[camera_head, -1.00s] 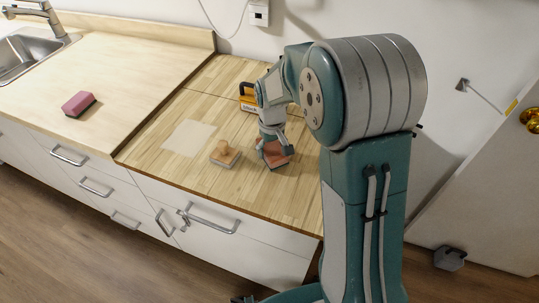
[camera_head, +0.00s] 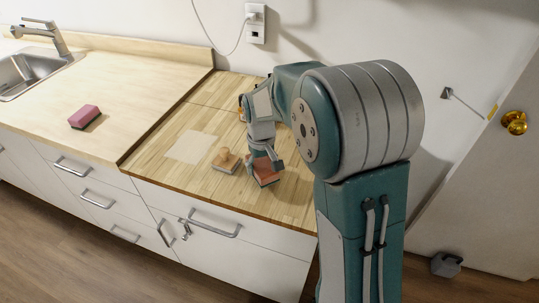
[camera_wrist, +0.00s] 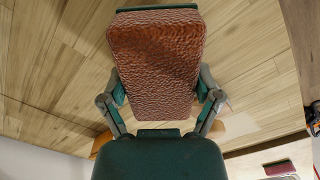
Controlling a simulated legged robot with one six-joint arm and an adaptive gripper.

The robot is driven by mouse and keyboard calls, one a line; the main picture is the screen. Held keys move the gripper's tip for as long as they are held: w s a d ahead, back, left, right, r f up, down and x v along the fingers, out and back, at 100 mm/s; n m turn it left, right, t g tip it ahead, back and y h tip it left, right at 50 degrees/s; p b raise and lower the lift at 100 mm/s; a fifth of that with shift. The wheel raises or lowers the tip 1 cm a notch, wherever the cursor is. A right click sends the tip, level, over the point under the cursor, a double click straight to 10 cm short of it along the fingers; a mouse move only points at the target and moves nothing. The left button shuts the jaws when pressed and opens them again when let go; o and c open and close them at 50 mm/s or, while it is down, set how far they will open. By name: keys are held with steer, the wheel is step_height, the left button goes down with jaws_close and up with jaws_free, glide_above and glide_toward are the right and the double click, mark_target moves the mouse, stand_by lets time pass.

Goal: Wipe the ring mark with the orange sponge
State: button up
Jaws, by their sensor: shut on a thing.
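My gripper (camera_head: 262,162) is shut on the orange-brown sponge (camera_head: 264,176), at the right part of the light wood counter. In the wrist view the sponge (camera_wrist: 155,62) fills the upper middle between the fingers, its textured broad face toward the camera. It is at or just above the counter; I cannot tell whether it touches. A pale square patch (camera_head: 191,147) lies flat on the counter to the left. I cannot make out a ring mark in any view.
A wooden-handled block (camera_head: 226,160) stands just left of the sponge. A pink sponge (camera_head: 85,117) lies on the left worktop, near the sink (camera_head: 30,70). A yellow object behind my gripper is mostly hidden. The counter's front edge (camera_head: 225,209) is close.

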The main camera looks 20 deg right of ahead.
steer(key=shift+d+r, duration=0.15)
steer(key=shift+r, duration=0.5)
steer(key=shift+d+r, duration=0.15)
steer(key=shift+r, duration=0.45)
steer(key=shift+a+r, duration=0.15)
steer(key=shift+r, duration=0.5)
steer(key=shift+a+r, duration=0.15)
steer(key=shift+r, duration=0.65)
steer(key=shift+d, duration=0.2)
steer(key=shift+a, duration=0.1)
